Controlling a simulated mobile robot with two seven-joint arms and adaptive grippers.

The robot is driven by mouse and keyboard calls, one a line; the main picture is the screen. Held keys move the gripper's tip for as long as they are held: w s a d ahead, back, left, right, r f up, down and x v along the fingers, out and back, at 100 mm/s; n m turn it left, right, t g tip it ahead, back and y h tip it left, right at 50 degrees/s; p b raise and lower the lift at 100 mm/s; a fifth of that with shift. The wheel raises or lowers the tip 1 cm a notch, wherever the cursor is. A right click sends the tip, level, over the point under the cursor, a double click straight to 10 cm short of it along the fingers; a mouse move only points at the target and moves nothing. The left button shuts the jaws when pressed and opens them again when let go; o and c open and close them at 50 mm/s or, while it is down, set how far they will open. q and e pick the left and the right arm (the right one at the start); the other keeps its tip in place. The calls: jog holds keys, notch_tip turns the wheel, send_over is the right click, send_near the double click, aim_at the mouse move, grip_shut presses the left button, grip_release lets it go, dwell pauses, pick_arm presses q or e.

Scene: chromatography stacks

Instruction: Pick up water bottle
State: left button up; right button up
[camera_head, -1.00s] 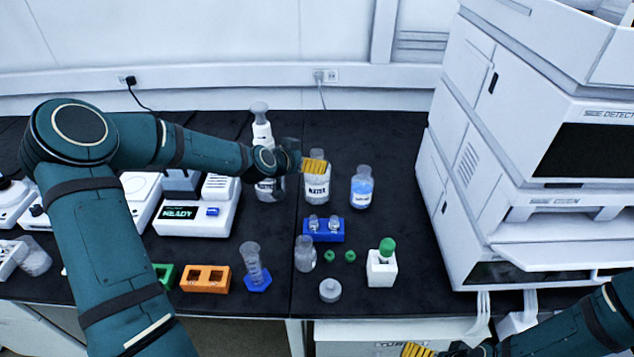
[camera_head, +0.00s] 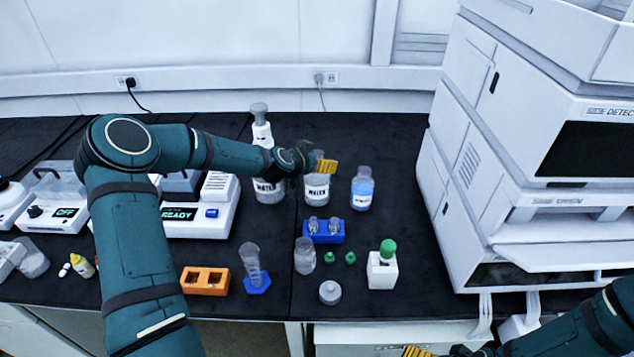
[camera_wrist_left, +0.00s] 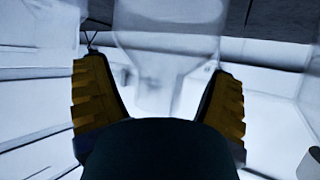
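The water bottle (camera_head: 317,190) is clear with a white label and stands upright on the black bench. My left gripper (camera_head: 326,166) is at its neck and upper part, hiding some of them. In the left wrist view, a blurred translucent bottle shape (camera_wrist_left: 158,65) lies between the two yellow-padded fingers. My left gripper (camera_wrist_left: 157,100) is open there, with gaps between the fingers and the bottle shape. My right gripper (camera_head: 420,351) is at the bottom edge of the head view, partly cut off; its opening cannot be told.
A blue-liquid bottle (camera_head: 361,190) stands right of the water bottle, and a labelled bottle with a tall dispenser top (camera_head: 263,133) stands left. A blue vial rack (camera_head: 323,237) is in front. The large white instrument (camera_head: 510,160) bounds the right side.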

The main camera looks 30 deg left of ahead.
pick_arm(q)
jog(key=shift+s, duration=0.15)
jog(key=c, duration=1.2)
